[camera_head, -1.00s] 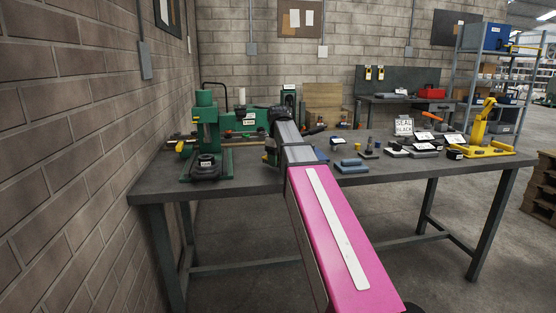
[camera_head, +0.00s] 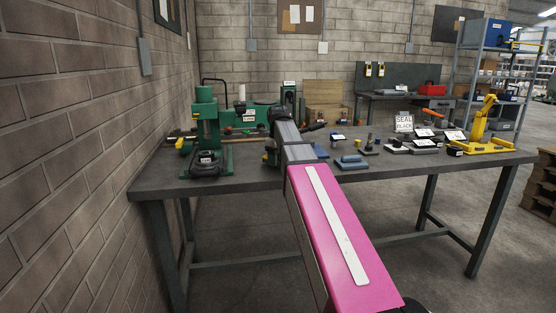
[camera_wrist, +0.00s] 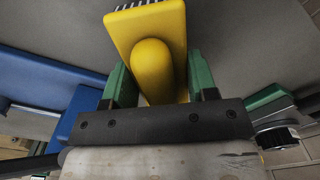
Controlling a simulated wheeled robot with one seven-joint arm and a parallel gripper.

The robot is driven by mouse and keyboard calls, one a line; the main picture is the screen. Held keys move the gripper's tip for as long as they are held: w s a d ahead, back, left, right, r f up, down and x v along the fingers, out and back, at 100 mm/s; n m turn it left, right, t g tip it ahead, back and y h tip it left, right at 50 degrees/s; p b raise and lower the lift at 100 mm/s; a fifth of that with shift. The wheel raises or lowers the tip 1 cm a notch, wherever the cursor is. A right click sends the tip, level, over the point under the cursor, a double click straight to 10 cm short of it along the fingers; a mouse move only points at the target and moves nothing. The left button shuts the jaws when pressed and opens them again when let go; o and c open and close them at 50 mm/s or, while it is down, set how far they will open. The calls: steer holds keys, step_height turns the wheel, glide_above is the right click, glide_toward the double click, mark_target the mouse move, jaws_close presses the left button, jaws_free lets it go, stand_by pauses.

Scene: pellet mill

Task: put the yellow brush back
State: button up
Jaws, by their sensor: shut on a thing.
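The yellow brush (camera_wrist: 150,50) is in my gripper (camera_wrist: 158,82) in the wrist view. The gripper's two green fingers are closed on either side of its rounded yellow handle. The broad yellow head points away from the gripper, and bristles show along its far edge at the top. In the head view my arm hides the gripper and brush, above the left-middle part of the workbench (camera_head: 240,179). No empty place for the brush can be made out.
A green machine (camera_head: 206,130) stands on the bench left of my arm. Blue blocks (camera_head: 352,163), signs and small parts lie to the right, with a yellow press (camera_head: 483,135) at the far right. A blue surface (camera_wrist: 40,80) lies left in the wrist view.

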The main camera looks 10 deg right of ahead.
steer(key=shift+f, duration=0.2)
steer(key=shift+f, duration=0.45)
steer(key=shift+f, duration=0.15)
stand_by(0.4)
steer(key=o, duration=1.8)
steer(key=shift+r, duration=4.5)
